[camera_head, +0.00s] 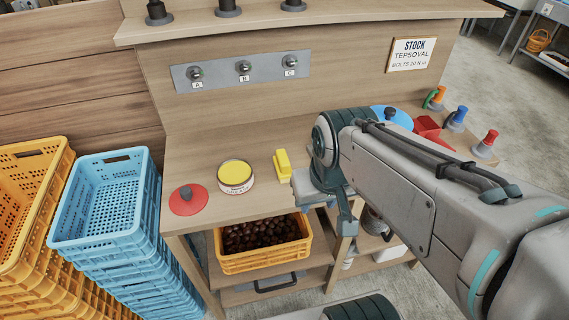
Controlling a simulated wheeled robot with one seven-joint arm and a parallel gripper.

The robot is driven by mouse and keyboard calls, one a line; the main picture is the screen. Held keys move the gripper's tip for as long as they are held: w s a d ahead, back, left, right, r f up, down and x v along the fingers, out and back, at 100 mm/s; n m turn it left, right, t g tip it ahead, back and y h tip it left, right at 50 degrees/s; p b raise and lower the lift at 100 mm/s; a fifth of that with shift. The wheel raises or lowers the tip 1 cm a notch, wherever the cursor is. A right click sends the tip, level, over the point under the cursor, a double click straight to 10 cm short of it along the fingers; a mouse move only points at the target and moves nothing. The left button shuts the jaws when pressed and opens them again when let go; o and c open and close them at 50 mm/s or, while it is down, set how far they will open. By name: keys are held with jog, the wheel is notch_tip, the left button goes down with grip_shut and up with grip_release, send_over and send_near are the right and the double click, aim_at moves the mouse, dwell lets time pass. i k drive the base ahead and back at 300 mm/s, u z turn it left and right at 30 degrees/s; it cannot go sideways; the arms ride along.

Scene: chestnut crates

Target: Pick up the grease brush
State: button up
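A small yellow block-shaped thing (282,164) lies on the wooden bench top, just right of a round open tin (235,177) with a yellow top. It may be the grease brush; bristles or a handle cannot be made out. My gripper (338,205) is at the bench's front edge, right of the yellow thing and apart from it. My arm comes in from the right and hides part of the bench. The fingertips are partly hidden, so I cannot tell their opening or whether they hold anything.
A red disc with a dark knob (187,199) lies left of the tin. An orange crate of chestnuts (262,256) sits below the bench top. Blue crates (103,200) and orange crates (27,210) stand at left.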

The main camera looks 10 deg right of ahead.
aim_at(283, 168)
jog(key=k, duration=1.25)
jog(key=z, duration=0.65)
jog(key=i, duration=1.75)
jog(key=u, duration=1.05)
